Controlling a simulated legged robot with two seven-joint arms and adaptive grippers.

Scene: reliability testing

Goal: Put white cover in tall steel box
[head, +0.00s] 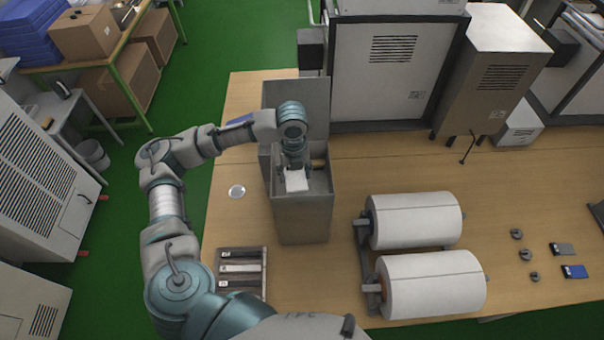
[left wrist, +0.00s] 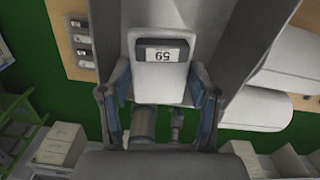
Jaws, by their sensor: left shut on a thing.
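The white cover (head: 297,182) is in my left gripper (head: 296,171), at the open top of the tall steel box (head: 302,218). In the left wrist view the cover (left wrist: 160,77) sits between the two fingers of the left gripper (left wrist: 165,95) and bears a dark label reading 59, seen upside down. A grey steel wall (left wrist: 205,30) shows close behind it. The box stands upright on the wooden table, with a grey panel raised at its back. How deep the cover reaches into the box is hard to tell. My right gripper is not in view.
Two large white rolls (head: 415,220) on stands lie right of the box. Grey cabinets (head: 392,60) stand behind.

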